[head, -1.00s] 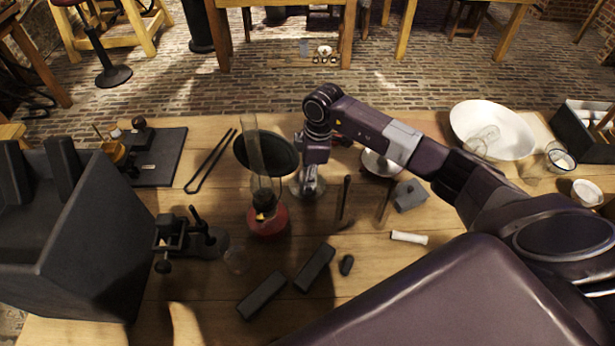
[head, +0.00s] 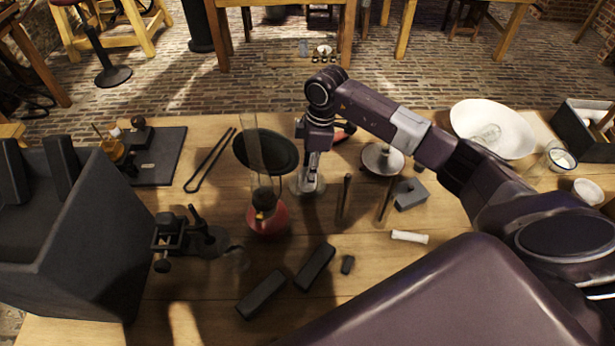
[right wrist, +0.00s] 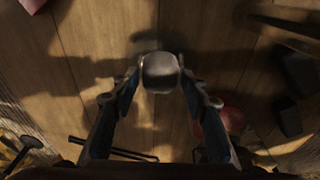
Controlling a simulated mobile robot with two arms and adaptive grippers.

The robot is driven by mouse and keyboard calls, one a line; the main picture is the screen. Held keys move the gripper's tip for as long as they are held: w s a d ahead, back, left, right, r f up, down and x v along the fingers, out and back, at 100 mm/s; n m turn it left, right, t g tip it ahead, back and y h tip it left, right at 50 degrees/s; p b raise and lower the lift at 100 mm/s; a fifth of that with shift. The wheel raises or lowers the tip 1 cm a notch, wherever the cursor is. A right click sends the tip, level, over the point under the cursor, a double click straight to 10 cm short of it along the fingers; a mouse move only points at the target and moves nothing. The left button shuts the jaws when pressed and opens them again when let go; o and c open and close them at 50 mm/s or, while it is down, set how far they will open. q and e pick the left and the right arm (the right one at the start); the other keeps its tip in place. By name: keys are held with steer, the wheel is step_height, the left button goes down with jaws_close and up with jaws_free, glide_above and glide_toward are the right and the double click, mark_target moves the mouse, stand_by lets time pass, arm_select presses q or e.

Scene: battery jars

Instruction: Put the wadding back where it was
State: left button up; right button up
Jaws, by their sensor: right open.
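A white roll (head: 409,236), which may be the wadding, lies on the table at the right, apart from my gripper; I cannot tell for sure. My right gripper (head: 312,174) points down over a small metallic piece with a round base (head: 307,187), behind and right of the red-based lamp (head: 268,218). In the right wrist view its fingers (right wrist: 160,88) are apart, one on each side of a rounded grey top (right wrist: 160,72). Whether they touch it is unclear. I see no wadding between the fingers. My left gripper is not in view.
A dark box (head: 70,240) stands at the left. Two dark bars (head: 262,294) lie at the front. Upright thin rods (head: 344,197), a grey block (head: 410,194) and a metal dish (head: 382,161) stand to the right. A white bowl (head: 510,140) is at the back right.

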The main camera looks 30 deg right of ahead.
steer(key=r, duration=0.5)
steer(key=d+r+b, duration=0.1)
steer(key=r, duration=0.2)
steer(key=shift+s+r, duration=0.1)
steer(key=shift+s, duration=0.15)
stand_by(2.0)
